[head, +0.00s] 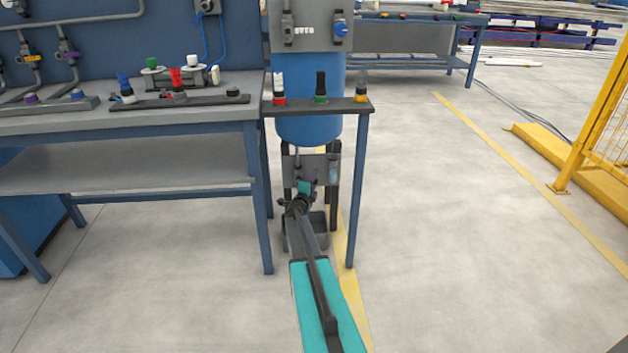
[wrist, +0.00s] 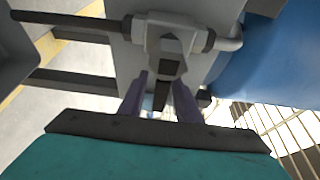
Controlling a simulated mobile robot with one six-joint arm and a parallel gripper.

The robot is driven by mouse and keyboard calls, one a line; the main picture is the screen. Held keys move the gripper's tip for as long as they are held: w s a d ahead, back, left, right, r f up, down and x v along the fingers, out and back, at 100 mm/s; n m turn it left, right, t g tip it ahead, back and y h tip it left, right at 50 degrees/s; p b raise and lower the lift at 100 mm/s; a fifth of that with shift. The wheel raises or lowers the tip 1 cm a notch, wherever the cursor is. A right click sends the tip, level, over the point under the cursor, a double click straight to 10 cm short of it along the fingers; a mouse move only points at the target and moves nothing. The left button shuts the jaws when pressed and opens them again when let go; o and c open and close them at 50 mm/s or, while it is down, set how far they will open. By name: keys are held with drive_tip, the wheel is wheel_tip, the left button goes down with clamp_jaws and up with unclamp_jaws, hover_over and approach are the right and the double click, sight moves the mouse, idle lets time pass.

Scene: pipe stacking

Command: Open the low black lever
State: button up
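The black lever (wrist: 163,92) shows in the wrist view, hanging from a grey valve (wrist: 172,35) on a grey panel. My gripper (wrist: 162,82) has its two purple-grey fingers apart, one on each side of the lever. Gaps show between the fingers and the lever, so it does not look gripped; any slight contact cannot be told. In the head view my gripper (head: 312,175) is small and blurred in front of the low grey panel (head: 326,166), under the small table. The lever cannot be made out there.
A small table (head: 330,107) with several coloured caps stands over the low panel, its legs on either side of my arm. A blue drum (head: 308,125) is behind it. A workbench (head: 190,122) is at left. Open floor (head: 450,230) and a yellow fence (head: 590,130) are at right.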

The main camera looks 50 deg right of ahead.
drive_tip(key=shift+w+d, duration=0.2)
drive_tip(key=shift+d, duration=0.2)
drive_tip(key=shift+c, duration=0.3)
clamp_jaws()
